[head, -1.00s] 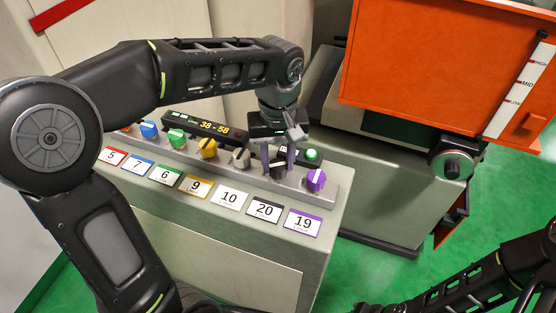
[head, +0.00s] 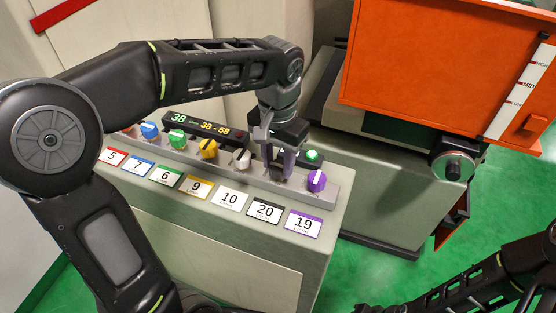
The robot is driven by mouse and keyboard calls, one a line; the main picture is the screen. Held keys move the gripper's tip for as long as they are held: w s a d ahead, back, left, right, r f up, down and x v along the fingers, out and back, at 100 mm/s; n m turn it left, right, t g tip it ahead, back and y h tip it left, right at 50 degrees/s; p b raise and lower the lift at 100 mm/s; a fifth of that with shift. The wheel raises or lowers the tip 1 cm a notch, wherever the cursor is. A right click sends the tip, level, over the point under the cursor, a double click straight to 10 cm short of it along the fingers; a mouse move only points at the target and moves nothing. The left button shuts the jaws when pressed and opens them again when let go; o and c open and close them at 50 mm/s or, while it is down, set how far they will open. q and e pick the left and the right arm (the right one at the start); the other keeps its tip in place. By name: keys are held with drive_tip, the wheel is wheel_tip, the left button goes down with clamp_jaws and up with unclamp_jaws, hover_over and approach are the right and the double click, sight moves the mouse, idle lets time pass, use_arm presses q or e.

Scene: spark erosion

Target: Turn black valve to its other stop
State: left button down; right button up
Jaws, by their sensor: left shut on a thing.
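The black valve (head: 276,174) is the dark knob between the white valve and the purple valve on the console's sloped ledge, above the black-edged card marked 20. My left gripper (head: 277,167) comes down from above and is shut on the black valve. Its fingers and wrist hide most of the knob, so I cannot read where it points. The display (head: 200,125) behind the knobs reads 38 in green, with 38-58 in yellow beside it. My right arm shows at the lower right, but its gripper is not in view.
The purple valve (head: 316,181) stands close on the right, the white valve (head: 242,159) on the left. Yellow (head: 208,149), green (head: 177,138) and blue knobs (head: 149,130) follow further left. A lit green button (head: 312,155) is just behind. An orange cabinet (head: 440,65) stands at the right.

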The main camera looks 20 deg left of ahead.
sight(278, 166)
idle(0.4)
use_arm(q)
drive_tip(key=c, duration=0.9)
unclamp_jaws()
wheel_tip(278, 166, up, 8)
drive_tip(key=shift+f+p, duration=0.1)
drive_tip(key=shift+p, duration=0.2)
